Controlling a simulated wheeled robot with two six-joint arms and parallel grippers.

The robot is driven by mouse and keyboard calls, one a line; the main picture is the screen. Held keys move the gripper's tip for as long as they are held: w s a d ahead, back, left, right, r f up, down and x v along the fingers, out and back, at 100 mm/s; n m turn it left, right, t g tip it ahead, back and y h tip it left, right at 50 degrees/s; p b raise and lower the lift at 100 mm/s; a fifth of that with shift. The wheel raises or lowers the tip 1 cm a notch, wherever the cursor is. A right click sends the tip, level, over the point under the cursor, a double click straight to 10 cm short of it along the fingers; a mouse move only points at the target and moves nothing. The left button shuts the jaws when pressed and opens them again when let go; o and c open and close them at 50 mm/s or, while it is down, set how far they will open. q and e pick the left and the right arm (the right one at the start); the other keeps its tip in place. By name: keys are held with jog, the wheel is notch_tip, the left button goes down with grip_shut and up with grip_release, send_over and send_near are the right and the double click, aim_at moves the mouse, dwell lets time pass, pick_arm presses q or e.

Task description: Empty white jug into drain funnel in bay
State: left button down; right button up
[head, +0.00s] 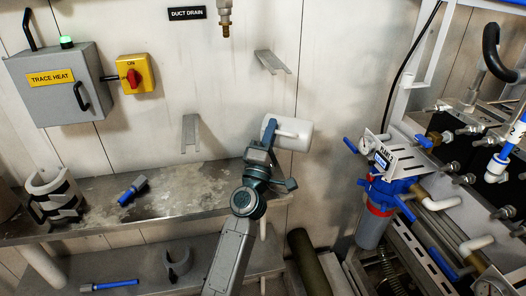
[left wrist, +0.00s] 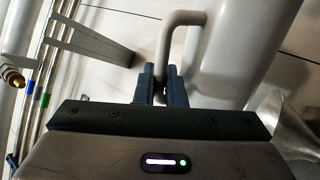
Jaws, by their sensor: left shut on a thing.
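The white jug (head: 297,135) is in the air in front of the wall, above the right end of the metal shelf, and looks tipped on its side. My left gripper (head: 268,133) is at its left end. In the left wrist view the jaws (left wrist: 161,84) are closed around the lower part of the jug's handle (left wrist: 167,42), with the large pale jug body (left wrist: 235,45) to the right. The jug's contents are hidden. I cannot make out a drain funnel. My right gripper is not in view.
Metal brackets (head: 272,62) stick out from the wall. A blue brush (head: 132,190) lies on the worn shelf (head: 90,215). A blue-topped filter housing (head: 374,225) and pipework stand at right.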

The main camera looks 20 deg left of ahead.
pick_arm(q)
jog(key=shift+s+a+n, duration=0.1)
jog(key=shift+a+n, duration=0.05)
jog(key=shift+n, duration=0.15)
jog(key=shift+y, duration=0.4)
jog(key=shift+a+n, duration=0.15)
jog(key=shift+n, duration=0.15)
jog(key=shift+a+r+n+y+b, duration=0.15)
jog(key=shift+n+y+b, duration=0.15)
jog(key=shift+n+y, duration=0.15)
jog(key=shift+a+n+y, duration=0.2)
jog(key=shift+n+y, duration=0.05)
jog(key=shift+n, duration=0.2)
jog(key=shift+a+r+n+y, duration=0.1)
jog(key=shift+a+n+y, duration=0.05)
jog(key=shift+n+y, duration=0.2)
jog(key=shift+r, duration=0.25)
